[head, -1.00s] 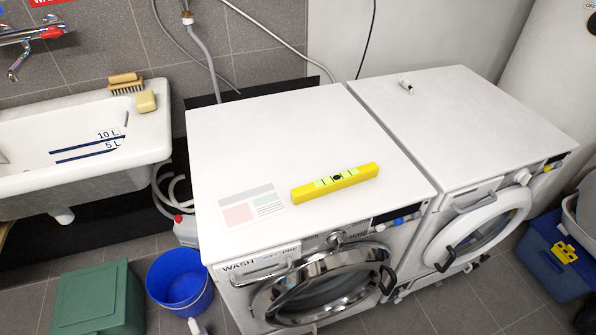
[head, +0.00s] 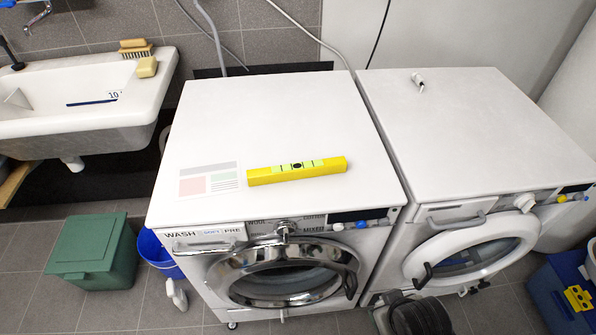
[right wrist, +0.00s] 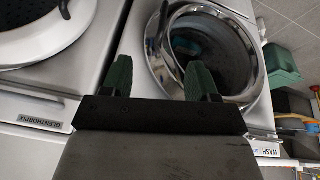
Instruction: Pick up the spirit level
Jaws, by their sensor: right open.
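The yellow spirit level (head: 296,171) lies flat on top of the left washing machine (head: 270,110), near its front edge and right of a printed sheet. My right gripper (right wrist: 160,75) shows in the right wrist view with its two green fingertips apart and nothing between them. It is in front of the machines, facing the round chrome door (right wrist: 205,50), and the level is not in that view. A dark part of my right arm shows at the bottom of the head view. My left gripper is not in view.
A white dryer (head: 480,120) stands close on the right, with a small white object (head: 418,81) on top. A sink (head: 90,110), a green bin (head: 95,250) and a blue bucket (head: 155,250) are at the left. A blue box (head: 560,295) is at lower right.

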